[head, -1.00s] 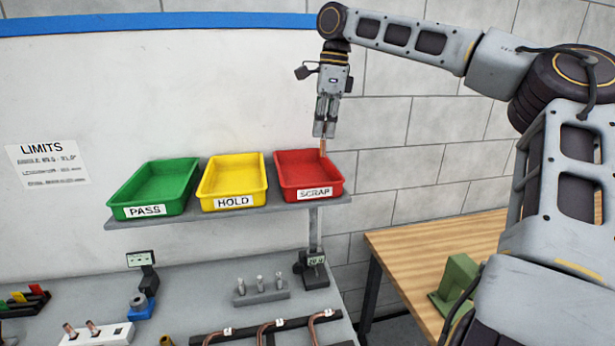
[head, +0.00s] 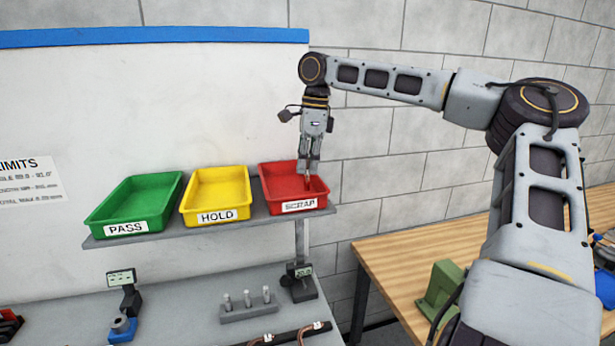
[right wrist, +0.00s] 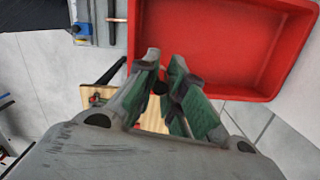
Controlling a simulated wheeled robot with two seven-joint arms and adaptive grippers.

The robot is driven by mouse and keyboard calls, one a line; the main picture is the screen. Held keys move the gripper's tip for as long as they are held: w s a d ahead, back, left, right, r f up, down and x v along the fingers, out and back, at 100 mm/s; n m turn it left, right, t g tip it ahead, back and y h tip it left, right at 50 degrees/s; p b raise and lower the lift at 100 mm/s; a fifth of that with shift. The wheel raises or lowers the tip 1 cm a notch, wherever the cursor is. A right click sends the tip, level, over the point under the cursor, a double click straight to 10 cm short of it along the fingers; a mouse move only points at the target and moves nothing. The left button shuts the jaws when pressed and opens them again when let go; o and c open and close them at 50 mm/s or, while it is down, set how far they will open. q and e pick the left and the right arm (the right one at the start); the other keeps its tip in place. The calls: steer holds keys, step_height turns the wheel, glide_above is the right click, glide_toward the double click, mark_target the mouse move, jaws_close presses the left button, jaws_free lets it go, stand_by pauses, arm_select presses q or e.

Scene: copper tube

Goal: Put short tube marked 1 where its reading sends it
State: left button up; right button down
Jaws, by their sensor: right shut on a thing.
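My right gripper (head: 309,178) is shut on the short tube (head: 307,186), of which a small copper-coloured bit shows below the fingertips. Any mark on it is too small to read. The gripper points down at the red SCRAP tray (head: 269,184), its fingertips low at the tray's right part. I cannot tell whether the tube touches the tray. In the right wrist view the fingers (right wrist: 162,78) lie near the edge of the red tray (right wrist: 225,45), and a dark round end shows between them. The green PASS tray (head: 98,215) and yellow HOLD tray (head: 190,206) look empty. My left gripper is out of view.
The trays stand side by side on a grey shelf (head: 150,237) before a white board. Below are a gauge with a blue part (head: 122,325), a block with small pegs (head: 248,310) and a display unit (head: 300,283). A wooden table (head: 400,250) with a green block stands right.

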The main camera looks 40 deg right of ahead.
mark_target(306, 190)
steer(key=shift+f, duration=1.8)
steer(key=shift+f, duration=0.1)
steer(key=c, duration=1.5)
jaws_free()
step_height(306, 190, up, 12)
steer(key=d, duration=0.1)
steer(key=shift+s, duration=0.45)
